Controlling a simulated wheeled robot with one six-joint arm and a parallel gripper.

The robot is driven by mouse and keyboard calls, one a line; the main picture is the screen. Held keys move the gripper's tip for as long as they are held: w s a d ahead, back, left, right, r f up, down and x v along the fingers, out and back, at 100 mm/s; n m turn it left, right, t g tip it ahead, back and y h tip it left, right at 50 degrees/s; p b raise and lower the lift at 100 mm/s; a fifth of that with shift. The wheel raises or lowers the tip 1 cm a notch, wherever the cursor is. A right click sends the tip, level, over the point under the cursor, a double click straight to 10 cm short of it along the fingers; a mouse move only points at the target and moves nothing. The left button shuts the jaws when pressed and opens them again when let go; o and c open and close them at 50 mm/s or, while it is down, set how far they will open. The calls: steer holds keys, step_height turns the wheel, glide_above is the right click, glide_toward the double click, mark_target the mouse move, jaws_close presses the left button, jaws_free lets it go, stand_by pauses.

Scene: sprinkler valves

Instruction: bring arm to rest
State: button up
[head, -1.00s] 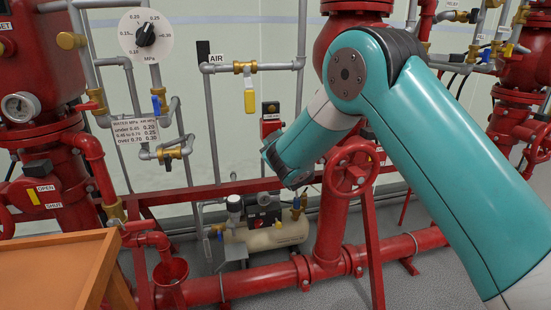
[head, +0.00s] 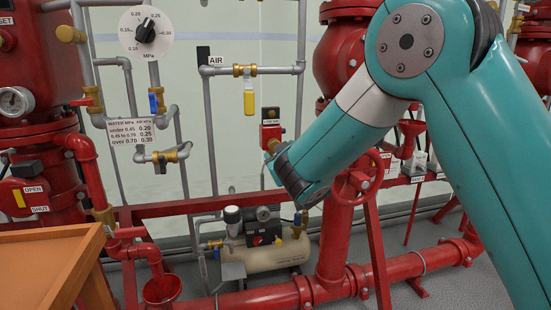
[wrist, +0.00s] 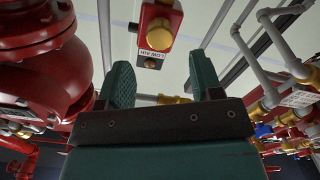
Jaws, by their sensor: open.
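My teal arm reaches in from the right in the head view, bent at a joint near the top. Its forearm slants down and left in front of the red pipework. In the wrist view my gripper (wrist: 165,85) has its two dark green fingers apart with nothing between them. A red LOW AIR box (wrist: 158,28) shows beyond the fingers, upside down in that view. The same red box (head: 271,130) is just above the end of my arm in the head view. The fingertips are hard to make out in the head view.
A red handwheel (head: 362,180) is partly hidden behind my forearm. A beige air compressor (head: 265,252) sits low behind the red pipes. A yellow-handled valve (head: 248,102) hangs on the AIR line. An orange-brown table (head: 40,265) stands at lower left.

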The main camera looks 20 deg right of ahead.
steer(key=shift+s, duration=0.15)
steer(key=s+a+f+n+g+y, duration=0.15)
steer(key=s+g, duration=0.75)
steer(key=s, duration=1)
steer(key=s+a+f+n+g+y, duration=0.1)
steer(key=s+a+f+g+y, duration=0.2)
steer(key=s+g, duration=1.05)
steer(key=s+r+t+p, duration=0.2)
steer(key=s+r+p, duration=0.1)
steer(key=r+p, duration=1.2)
steer(key=s+r+t+p, duration=0.2)
steer(key=s+r+p, duration=0.2)
steer(key=r+p, duration=1.2)
steer(key=shift+r, duration=0.4)
steer(key=shift+a+t, duration=0.1)
steer(key=shift+t, duration=0.15)
